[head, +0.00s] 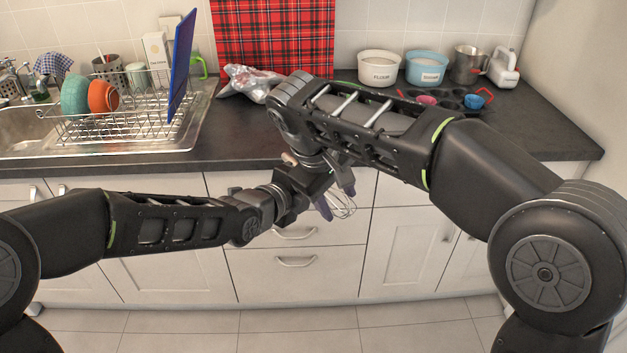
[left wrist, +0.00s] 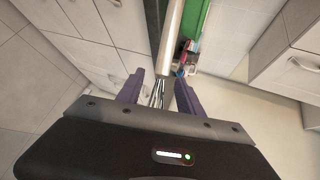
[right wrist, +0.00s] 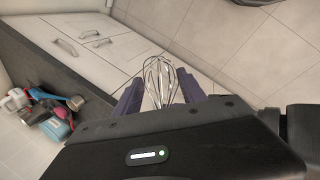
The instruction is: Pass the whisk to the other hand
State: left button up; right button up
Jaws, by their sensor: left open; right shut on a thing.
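The wire whisk (head: 342,207) shows below my crossed forearms in the head view, in front of the drawers. My right gripper (head: 336,199) is shut on it. In the right wrist view the whisk's wire loops (right wrist: 160,76) show between and beyond the purple fingers of that gripper (right wrist: 159,90). In the left wrist view my left gripper (left wrist: 159,91) is open, with thin whisk wires (left wrist: 157,96) between its fingers; I cannot tell whether they touch. The whisk's handle is mostly hidden by my wrists in the head view.
The dark counter (head: 240,150) runs behind my arms. A dish rack (head: 130,132) with bowls stands left, by the sink. Flour (head: 379,70) and blue (head: 426,68) tubs and a muffin tin (head: 455,100) stand right. White drawers (head: 295,270) lie close behind the whisk.

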pick_arm(q)
grip_shut()
dwell(0.3)
pick_arm(e)
jog(key=o, duration=1.3)
jog(key=shift+o, duration=0.2)
